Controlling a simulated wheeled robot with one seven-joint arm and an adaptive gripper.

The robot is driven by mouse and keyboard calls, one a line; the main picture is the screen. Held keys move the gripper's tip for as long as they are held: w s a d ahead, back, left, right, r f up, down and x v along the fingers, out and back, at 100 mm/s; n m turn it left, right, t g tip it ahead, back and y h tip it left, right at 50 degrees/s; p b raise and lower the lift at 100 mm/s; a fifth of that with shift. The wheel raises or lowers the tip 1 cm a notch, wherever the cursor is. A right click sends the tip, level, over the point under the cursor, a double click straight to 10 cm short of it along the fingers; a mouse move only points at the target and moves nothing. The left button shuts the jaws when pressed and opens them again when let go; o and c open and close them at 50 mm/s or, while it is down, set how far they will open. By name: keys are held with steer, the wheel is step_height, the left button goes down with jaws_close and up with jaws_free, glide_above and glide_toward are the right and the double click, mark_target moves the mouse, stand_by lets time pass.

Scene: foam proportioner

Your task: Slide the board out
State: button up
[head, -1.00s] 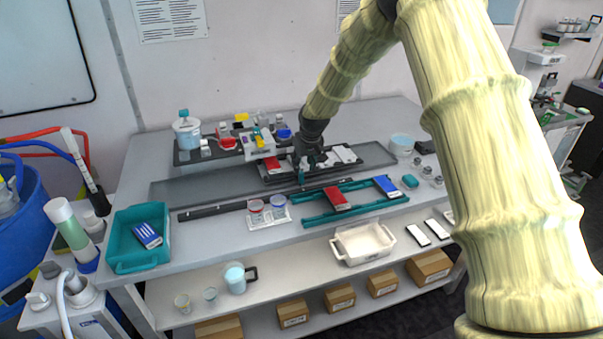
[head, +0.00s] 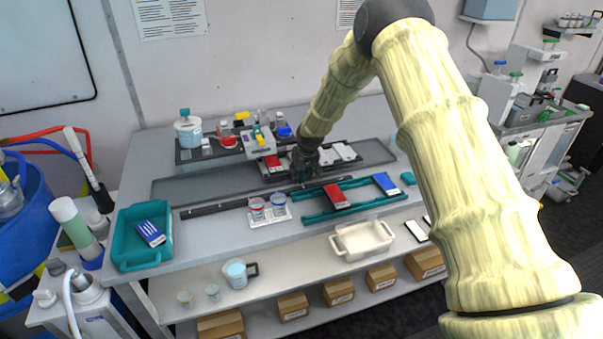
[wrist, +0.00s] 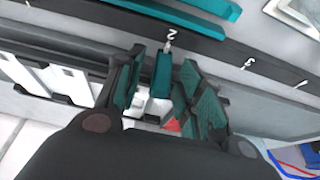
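My gripper (head: 303,172) is at the black rack (head: 318,170) at the back middle of the bench. In the wrist view my gripper (wrist: 160,88) has its fingers apart, with a teal tab (wrist: 161,74) between them. Gaps show on both sides of the tab. A red board (head: 272,163) lies in the rack left of my gripper, and white pieces (head: 338,153) lie to its right. Another red board (head: 337,195) and a blue board (head: 386,182) rest on teal rails (head: 318,216) in front. What the tab is fixed to is hidden.
A black strip with white numbers (wrist: 215,47) runs beyond the fingertips. A white and grey device (head: 257,143) stands close behind the rack.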

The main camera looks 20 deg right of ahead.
mark_target(341, 165)
jaws_close()
steer(key=d+b, duration=0.1)
steer(key=d, duration=0.3)
steer(key=d+b, duration=0.1)
steer(key=d, duration=0.4)
steer(key=d+b, duration=0.1)
steer(key=d, duration=0.4)
steer(key=shift+w+d+b, duration=0.25)
steer(key=shift+b, duration=0.1)
steer(key=shift+d, duration=0.45)
steer(key=shift+d, duration=0.1)
jaws_free()
steer(key=shift+d, duration=0.2)
steer(key=shift+a, duration=0.15)
